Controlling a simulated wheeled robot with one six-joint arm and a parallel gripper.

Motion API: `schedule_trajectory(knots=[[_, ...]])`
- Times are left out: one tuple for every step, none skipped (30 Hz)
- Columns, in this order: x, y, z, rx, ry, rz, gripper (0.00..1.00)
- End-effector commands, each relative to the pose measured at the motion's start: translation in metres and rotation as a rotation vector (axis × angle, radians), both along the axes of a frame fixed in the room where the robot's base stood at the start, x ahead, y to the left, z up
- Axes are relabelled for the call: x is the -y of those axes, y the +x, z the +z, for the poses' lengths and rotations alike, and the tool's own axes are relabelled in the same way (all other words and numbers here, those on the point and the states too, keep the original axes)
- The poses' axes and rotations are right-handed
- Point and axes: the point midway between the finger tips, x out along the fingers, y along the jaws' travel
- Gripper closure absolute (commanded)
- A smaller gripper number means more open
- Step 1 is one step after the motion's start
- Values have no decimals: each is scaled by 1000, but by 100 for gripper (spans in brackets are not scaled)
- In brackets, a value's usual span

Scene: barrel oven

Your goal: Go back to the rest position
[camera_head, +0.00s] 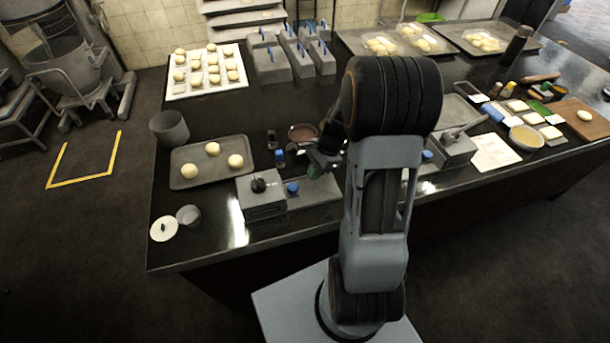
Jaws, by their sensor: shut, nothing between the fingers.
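My gripper (318,164) is over the dark counter (215,258), left of my raised upper arm. It is small in the picture and partly blends into the dark things around it. It looks shut and empty. A small brown bowl (303,133) lies just beyond it. A blue-capped container (280,158) stands to its left.
A grey tray with dough balls (186,178) and a dark pot (169,128) are at the left. A white board of dough balls (209,90) and grey lidded bins (270,67) stand behind. A cutting board (580,119) is at right. The floor (90,235) at left is open.

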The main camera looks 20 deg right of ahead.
Motion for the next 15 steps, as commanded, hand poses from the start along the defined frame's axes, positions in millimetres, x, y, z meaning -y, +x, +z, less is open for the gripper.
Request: schedule_trajectory(knots=[[3, 2, 14, 9, -3, 0, 100], [6, 2, 20, 9, -4, -1, 100], [9, 2, 28, 8, -4, -1, 100], [11, 2, 34, 8, -4, 1, 100], [13, 2, 39, 9, -4, 2, 100], [16, 2, 46, 8, -3, 0, 100], [18, 2, 51, 7, -3, -1, 100], [20, 2, 56, 7, -3, -1, 100], [22, 3, 62, 6, -3, 0, 100], [24, 2, 66, 6, -3, 0, 100], [25, 2, 70, 6, -3, 0, 100], [27, 3, 75, 6, -3, 1, 100], [28, 3, 78, 6, -3, 1, 100], [29, 3, 80, 5, -2, 0, 100], [31, 3, 84, 4, -1, 0, 100]])
